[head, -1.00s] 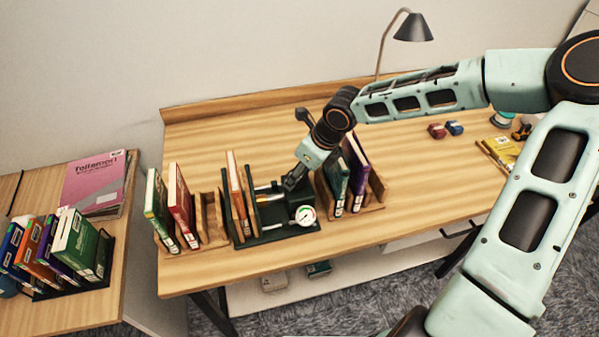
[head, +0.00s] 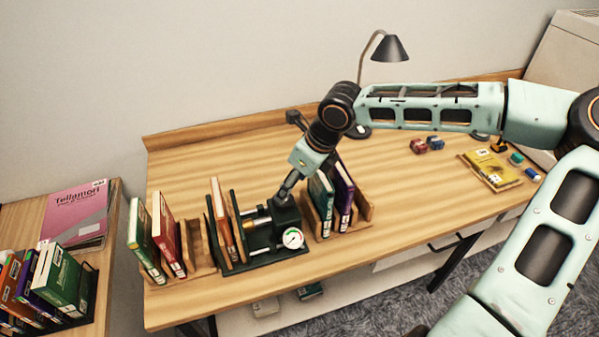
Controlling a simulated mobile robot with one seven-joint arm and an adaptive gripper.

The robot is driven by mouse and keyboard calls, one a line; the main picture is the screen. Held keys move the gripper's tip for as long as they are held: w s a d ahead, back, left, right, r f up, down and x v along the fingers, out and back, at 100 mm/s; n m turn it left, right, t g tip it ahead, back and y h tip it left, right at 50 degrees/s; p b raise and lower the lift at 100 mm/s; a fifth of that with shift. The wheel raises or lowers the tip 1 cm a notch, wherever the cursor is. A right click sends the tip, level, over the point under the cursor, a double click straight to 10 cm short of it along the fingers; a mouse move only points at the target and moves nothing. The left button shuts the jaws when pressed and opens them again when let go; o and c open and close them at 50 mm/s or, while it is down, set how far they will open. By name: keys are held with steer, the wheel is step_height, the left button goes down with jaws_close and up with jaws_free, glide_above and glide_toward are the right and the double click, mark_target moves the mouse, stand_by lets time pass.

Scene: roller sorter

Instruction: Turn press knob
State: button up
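A dark green press (head: 272,238) stands on the wooden desk, with a white round gauge (head: 292,238) on its front and a brass-coloured rod (head: 256,222) on its left side. An orange-brown book (head: 223,228) stands upright between the press's dark plates. My gripper (head: 284,198) points down at the top of the press block, touching it or just above it. The fingers look close together, but they are small and dark, so I cannot tell whether they hold anything. The knob is not distinguishable; the gripper may cover it.
Wooden holders with green and red books (head: 167,236) and with teal and purple books (head: 343,197) flank the press closely. A desk lamp (head: 390,48) stands behind my arm. Small red and blue items (head: 419,146) and a yellow packet (head: 490,168) lie at the right. The desk's middle right is clear.

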steer(key=v, duration=0.5)
steer(key=shift+d, duration=0.1)
